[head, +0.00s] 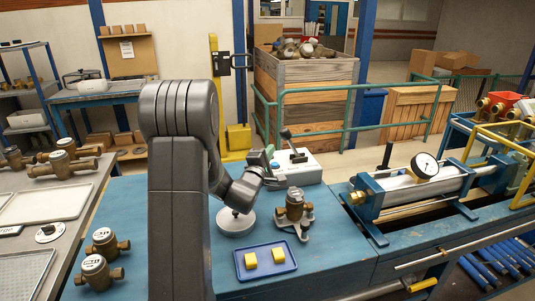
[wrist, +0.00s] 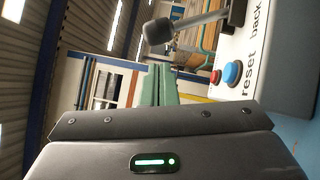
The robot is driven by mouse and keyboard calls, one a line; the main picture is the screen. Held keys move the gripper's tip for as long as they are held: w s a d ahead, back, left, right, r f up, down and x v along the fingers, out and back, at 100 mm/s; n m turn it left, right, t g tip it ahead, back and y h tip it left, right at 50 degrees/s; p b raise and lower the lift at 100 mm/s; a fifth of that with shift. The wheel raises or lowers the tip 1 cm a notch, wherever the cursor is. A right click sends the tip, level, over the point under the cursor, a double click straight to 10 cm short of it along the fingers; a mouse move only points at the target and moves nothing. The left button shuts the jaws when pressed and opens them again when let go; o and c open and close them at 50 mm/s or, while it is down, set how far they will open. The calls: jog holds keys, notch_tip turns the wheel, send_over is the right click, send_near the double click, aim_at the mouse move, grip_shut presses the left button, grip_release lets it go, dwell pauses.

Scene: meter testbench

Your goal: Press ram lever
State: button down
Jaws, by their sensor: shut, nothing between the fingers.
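A white control box (head: 305,172) stands at the back of the blue table. A lever with a black knob (head: 285,132) rises from its top, leaning left. In the wrist view the lever knob (wrist: 158,31) is just beyond my fingertips, with its grey rod running right to the box (wrist: 265,70). The box there carries a red and a blue button and the words "reset" and "back". My gripper (head: 269,152) is shut and empty, its green fingers beside the box's left side, below the knob. In the wrist view the fingers (wrist: 165,84) look apart from the knob.
A blue tray (head: 241,273) with two yellow blocks and a brass meter (head: 294,207) on a stand are in front of the box. A ram bench (head: 425,185) with a gauge and an upright black handle (head: 387,156) is at right. A round white base (head: 236,222) sits below my gripper.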

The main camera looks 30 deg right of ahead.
aim_at(291, 145)
jog(key=p+x, duration=0.1)
jog(key=x, duration=0.4)
jog(key=shift+w+d+r, duration=0.1)
jog(key=shift+w+d, duration=0.15)
jog(key=shift+d, duration=0.05)
